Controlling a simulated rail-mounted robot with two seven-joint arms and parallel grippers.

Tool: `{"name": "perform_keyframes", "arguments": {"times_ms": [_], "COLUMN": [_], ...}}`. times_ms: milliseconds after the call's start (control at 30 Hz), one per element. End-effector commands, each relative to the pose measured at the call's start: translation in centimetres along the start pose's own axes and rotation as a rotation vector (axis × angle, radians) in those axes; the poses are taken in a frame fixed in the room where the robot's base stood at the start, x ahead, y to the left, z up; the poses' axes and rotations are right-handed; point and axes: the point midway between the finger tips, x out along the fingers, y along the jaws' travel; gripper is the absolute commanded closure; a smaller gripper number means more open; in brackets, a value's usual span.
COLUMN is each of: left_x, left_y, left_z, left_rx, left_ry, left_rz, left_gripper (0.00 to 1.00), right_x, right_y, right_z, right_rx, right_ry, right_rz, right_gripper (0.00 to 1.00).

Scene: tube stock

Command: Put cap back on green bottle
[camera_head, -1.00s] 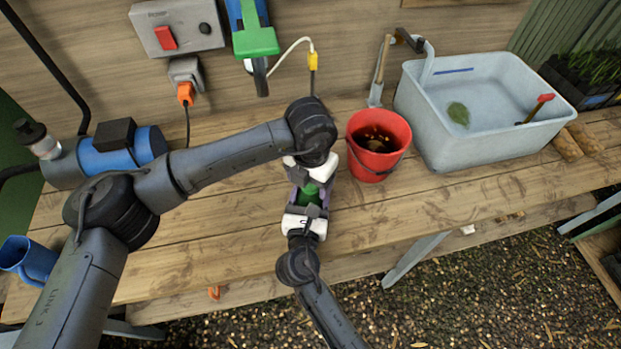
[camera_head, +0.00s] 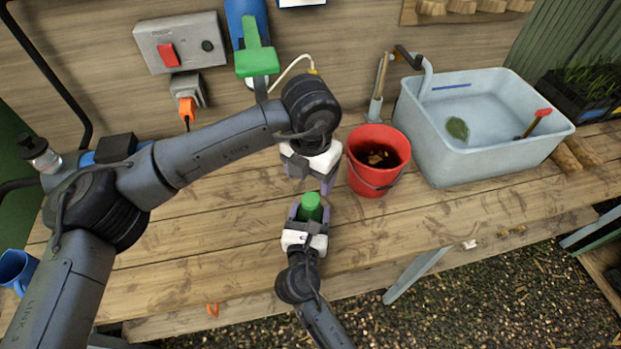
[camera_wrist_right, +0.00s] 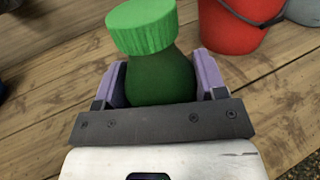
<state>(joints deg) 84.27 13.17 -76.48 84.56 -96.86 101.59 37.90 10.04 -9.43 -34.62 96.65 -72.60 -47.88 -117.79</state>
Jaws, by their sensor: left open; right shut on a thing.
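The dark green bottle (camera_wrist_right: 160,80) stands between the purple fingers of my right gripper (camera_wrist_right: 162,85), which is shut on it. A bright green ribbed cap (camera_wrist_right: 141,25) sits on top of the bottle's neck in the right wrist view; I cannot tell how tightly it is seated. In the head view the cap (camera_head: 311,205) shows from above, over my right gripper (camera_head: 308,222). My left gripper (camera_head: 310,177) is open and empty, behind and above the cap, apart from it.
A red bucket (camera_head: 375,180) stands just right of my left gripper. A pale blue basin (camera_head: 450,160) is farther right. A blue mug (camera_head: 14,268) is at the far left. The wooden bench (camera_head: 200,225) left of the bottle is clear.

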Motion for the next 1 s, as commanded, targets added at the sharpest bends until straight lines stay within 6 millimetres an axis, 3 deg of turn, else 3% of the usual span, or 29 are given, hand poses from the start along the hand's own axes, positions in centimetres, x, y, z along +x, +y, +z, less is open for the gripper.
{"name": "perform_keyframes", "arguments": {"times_ms": [233, 267, 500, 567, 1000], "left_x": [-0.04, -0.05, -0.03, -0.03, -0.88], "left_y": [-0.01, -0.02, -0.02, -0.02, -0.02], "left_z": [0.01, 0.01, 0.01, 0.01, 0.01], "left_rx": [0.0, 0.0, 0.0, 0.0, 0.0], "left_ry": [0.0, 0.0, 0.0, 0.0, -0.001], "left_rz": [0.0, 0.0, 0.0, 0.0, 0.0], "left_gripper": [0.3, 0.3, 0.3, 0.3, 0.3], "right_x": [0.0, 0.0, 0.0, 0.0, -0.99], "right_y": [0.01, 0.0, 0.01, 0.01, 0.5], "right_z": [-0.01, -0.01, -0.02, -0.02, 0.21], "right_rx": [0.0, 0.0, 0.0, 0.0, 0.0], "right_ry": [0.0, 0.0, 0.0, 0.0, 0.001], "right_rz": [0.0, 0.0, 0.0, 0.0, 0.002], "right_gripper": [1.0, 0.33, 0.1, 0.06, 0.06]}}
